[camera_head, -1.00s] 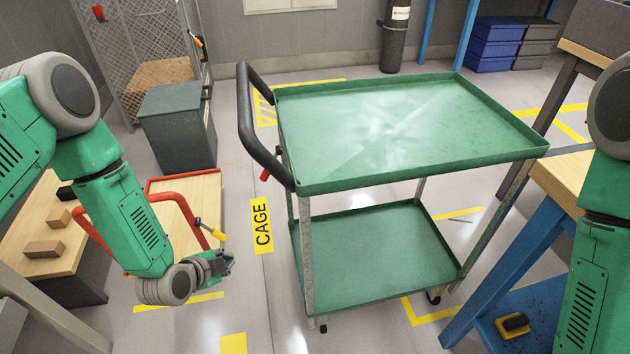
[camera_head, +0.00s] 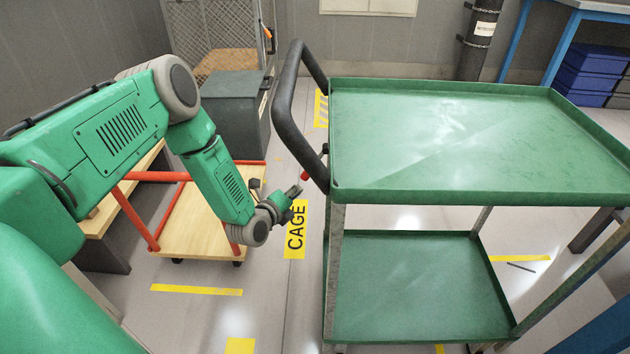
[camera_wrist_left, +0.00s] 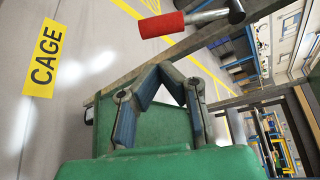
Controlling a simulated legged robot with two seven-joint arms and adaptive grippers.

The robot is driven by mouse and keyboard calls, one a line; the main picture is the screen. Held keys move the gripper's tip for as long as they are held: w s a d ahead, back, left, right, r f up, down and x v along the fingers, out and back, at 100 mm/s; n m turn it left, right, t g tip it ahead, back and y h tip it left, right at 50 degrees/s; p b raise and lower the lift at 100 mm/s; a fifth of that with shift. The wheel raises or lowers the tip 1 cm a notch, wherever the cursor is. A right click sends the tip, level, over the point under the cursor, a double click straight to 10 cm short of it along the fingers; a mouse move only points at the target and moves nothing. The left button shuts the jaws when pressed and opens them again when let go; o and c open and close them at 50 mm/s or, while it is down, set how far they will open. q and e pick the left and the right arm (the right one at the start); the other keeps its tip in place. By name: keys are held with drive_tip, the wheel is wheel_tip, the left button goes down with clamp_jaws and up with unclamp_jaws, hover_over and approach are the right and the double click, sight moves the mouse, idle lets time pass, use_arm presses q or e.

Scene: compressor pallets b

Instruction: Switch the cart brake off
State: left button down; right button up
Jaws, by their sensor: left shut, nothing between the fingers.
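The green two-shelf cart (camera_head: 430,195) stands at the centre and right, with a black push handle (camera_head: 282,105) on its left end. The brake lever with a red grip (camera_head: 304,176) sticks out below that handle. In the left wrist view the red grip (camera_wrist_left: 162,25) and its metal rod show near the top. My left gripper (camera_head: 298,190) is shut and empty, just below and left of the red grip. In the left wrist view its fingertips (camera_wrist_left: 165,70) meet below the red grip, apart from it. My right gripper is out of view.
An orange-framed platform trolley (camera_head: 195,215) stands on the left behind my left arm. A grey bin (camera_head: 228,120) and a mesh cage (camera_head: 228,30) are behind it. A yellow CAGE label (camera_head: 295,232) lies on clear floor beside the cart.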

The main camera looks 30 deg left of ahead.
use_arm(q)
drive_tip(key=b+x, duration=0.4)
drive_tip(key=x, duration=0.6)
drive_tip(key=shift+d+r+b, duration=0.3)
drive_tip(key=shift+d+b, duration=0.05)
drive_tip(key=shift+d, duration=0.05)
